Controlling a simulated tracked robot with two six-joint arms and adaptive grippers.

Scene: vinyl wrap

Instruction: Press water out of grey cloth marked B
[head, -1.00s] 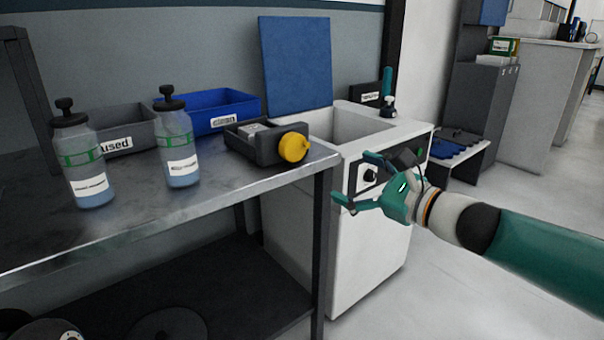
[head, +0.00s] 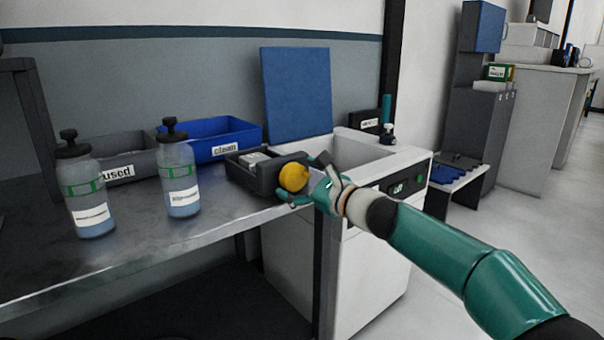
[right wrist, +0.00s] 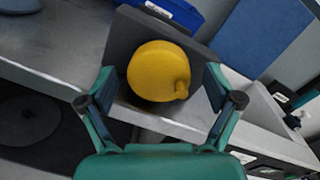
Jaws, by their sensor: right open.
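A dark box-shaped device (head: 263,179) with a yellow round knob (head: 292,177) sits near the right end of the metal bench. A small light grey item (head: 252,160) lies in its open top; I cannot tell whether it is the cloth marked B, as no B mark is readable. My right gripper (head: 305,181) is at the knob, its fingers apart on either side. In the right wrist view the yellow knob (right wrist: 158,72) stands just ahead between the open fingertips (right wrist: 160,101), with gaps at both sides. My left gripper is out of view.
A grey bin marked used (head: 118,170) and a blue bin marked clean (head: 222,150) stand at the back of the bench (head: 150,238). Two bottles, the left bottle (head: 88,207) and right bottle (head: 182,184), stand in front. A white sink cabinet (head: 365,270) adjoins on the right.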

